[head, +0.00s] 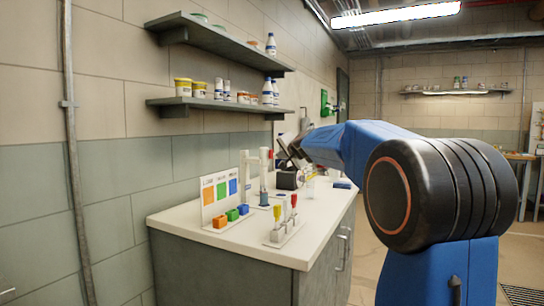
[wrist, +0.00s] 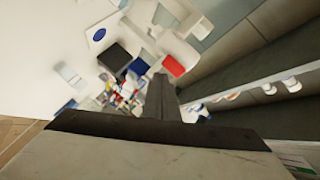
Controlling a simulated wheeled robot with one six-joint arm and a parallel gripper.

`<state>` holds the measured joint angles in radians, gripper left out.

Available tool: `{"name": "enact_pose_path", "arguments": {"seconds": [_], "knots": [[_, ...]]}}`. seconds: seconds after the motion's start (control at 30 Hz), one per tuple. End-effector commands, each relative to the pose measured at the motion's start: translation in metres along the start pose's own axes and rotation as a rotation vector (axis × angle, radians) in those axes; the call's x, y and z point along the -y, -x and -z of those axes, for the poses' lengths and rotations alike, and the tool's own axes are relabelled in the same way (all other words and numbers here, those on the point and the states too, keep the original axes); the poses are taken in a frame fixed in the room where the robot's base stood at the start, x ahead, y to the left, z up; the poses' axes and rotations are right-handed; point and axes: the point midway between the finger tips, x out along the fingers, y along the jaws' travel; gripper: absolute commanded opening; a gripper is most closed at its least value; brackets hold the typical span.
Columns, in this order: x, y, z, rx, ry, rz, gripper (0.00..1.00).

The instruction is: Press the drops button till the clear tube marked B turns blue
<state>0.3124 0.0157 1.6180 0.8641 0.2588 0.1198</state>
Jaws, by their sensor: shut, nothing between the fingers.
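My gripper (head: 288,158) is above the far part of the bench in the head view, beside the white stand (head: 245,180). In the wrist view its dark fingers (wrist: 158,82) are shut with nothing between them, pointing down at a crowded cluster of small things. I cannot make out the drops button or the letter B on any tube. A slim upright piece with a bluish lower part (head: 263,185) stands by the white stand, too small to tell whether it is a tube. The wrist view shows a black block (wrist: 114,57), a red piece (wrist: 175,65) and a blue disc on a white plate (wrist: 99,34).
A white card (head: 220,194) with orange, green and blue squares stands behind orange, green and blue blocks (head: 232,215). A rack (head: 284,230) holds red- and yellow-topped pieces. Shelves (head: 215,104) with jars and bottles overhang the bench (head: 180,220). Its front left corner is clear.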

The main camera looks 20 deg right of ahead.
Motion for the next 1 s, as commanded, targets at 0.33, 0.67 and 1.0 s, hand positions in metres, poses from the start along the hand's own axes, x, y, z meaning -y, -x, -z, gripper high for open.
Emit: {"name": "enact_pose_path", "arguments": {"seconds": [0.33, 0.67, 1.0], "knots": [[0.0045, -0.0054, -0.0040, 0.000, 0.000, 0.001, 0.00], [0.0047, -0.0058, -0.0042, 0.000, 0.000, 0.000, 0.00], [0.0057, -0.0075, -0.0054, 0.000, 0.001, 0.000, 0.00]]}}
